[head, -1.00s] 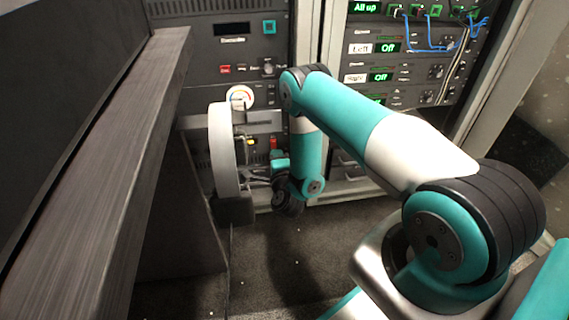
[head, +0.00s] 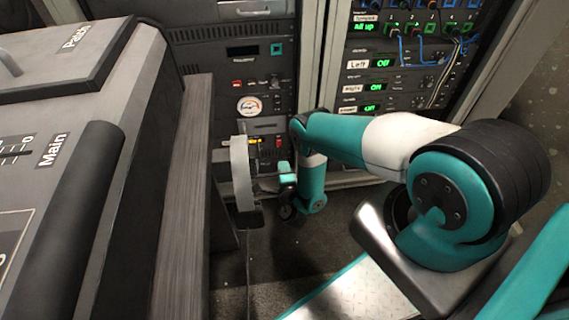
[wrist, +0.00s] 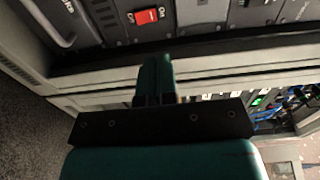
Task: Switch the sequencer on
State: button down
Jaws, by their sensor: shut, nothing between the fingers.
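My gripper (wrist: 154,62) is shut and empty in the wrist view, its teal fingers pointing toward a dark rack panel. A red rocker switch (wrist: 147,16) marked ON and OFF sits on that panel, ahead of the fingertips and apart from them. I cannot tell which way it is set. No label that I can read names the sequencer.
A sloping console (head: 80,215) with a wooden edge fills the left. The right rack (head: 398,88) has green displays; Left reads Off and Right reads On. Blue cables (head: 408,50) hang there. Dark floor (head: 262,255) is free between console and my base.

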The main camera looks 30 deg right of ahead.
jog(key=shift+p+v, duration=0.5)
jog(key=shift+v, duration=0.6)
jog(key=shift+a, duration=0.1)
